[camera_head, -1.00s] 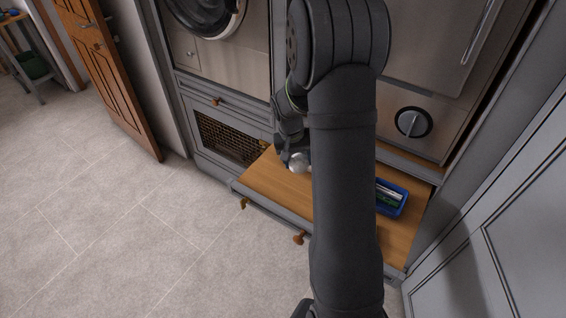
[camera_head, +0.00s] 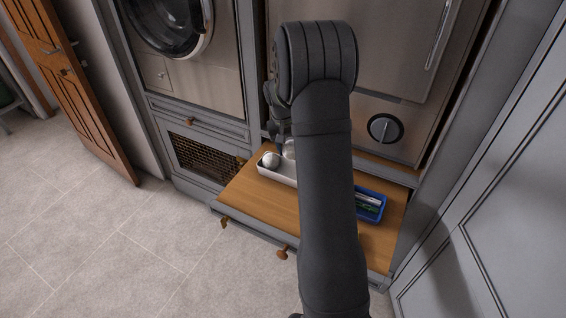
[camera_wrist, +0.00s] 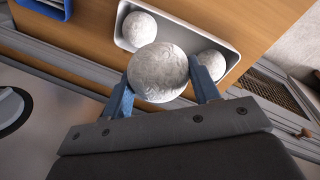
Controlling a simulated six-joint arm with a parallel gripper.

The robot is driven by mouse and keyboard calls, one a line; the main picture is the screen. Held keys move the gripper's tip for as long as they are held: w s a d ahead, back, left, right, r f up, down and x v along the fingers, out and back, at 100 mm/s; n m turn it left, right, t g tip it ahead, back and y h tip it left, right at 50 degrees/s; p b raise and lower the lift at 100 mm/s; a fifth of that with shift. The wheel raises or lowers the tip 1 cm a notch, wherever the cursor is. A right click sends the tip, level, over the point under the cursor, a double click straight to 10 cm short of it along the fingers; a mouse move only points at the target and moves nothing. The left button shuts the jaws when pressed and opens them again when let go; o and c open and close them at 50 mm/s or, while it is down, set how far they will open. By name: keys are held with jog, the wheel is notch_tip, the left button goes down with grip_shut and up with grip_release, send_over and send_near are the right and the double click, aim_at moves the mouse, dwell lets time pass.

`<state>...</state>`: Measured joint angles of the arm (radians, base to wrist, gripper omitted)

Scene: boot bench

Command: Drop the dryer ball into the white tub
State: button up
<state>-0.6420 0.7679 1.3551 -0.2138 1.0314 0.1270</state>
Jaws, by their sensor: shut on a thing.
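My gripper (camera_wrist: 163,92) is shut on a whitish, textured dryer ball (camera_wrist: 158,72), one finger on each side of it. In the wrist view the held ball overlaps the white tub (camera_wrist: 190,35), a shallow tray-like container on the wooden surface. Two more white balls lie in the tub, one (camera_wrist: 139,29) at one end and one (camera_wrist: 211,64) near the other. In the head view the tub (camera_head: 283,179) shows left of my arm, with a ball (camera_head: 270,160) in it. The held ball (camera_head: 290,149) shows partly above it. My arm hides the tub's right part.
The wooden pull-out board (camera_head: 248,200) carries the tub and a blue tray (camera_head: 371,206) holding small items. Front-loading machines stand behind. A wicker-fronted drawer (camera_head: 195,155) is at the left. The board's front left is clear.

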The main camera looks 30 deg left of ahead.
jog(key=shift+w+r, duration=0.2)
jog(key=shift+w, duration=0.85)
jog(key=shift+w+f, duration=0.1)
jog(key=shift+f, duration=2.8)
jog(key=o, duration=1.1)
jog(key=shift+c, duration=0.2)
notch_tip(320, 180, up, 17)
jog(key=s+a, duration=0.2)
jog(key=shift+a, duration=0.25)
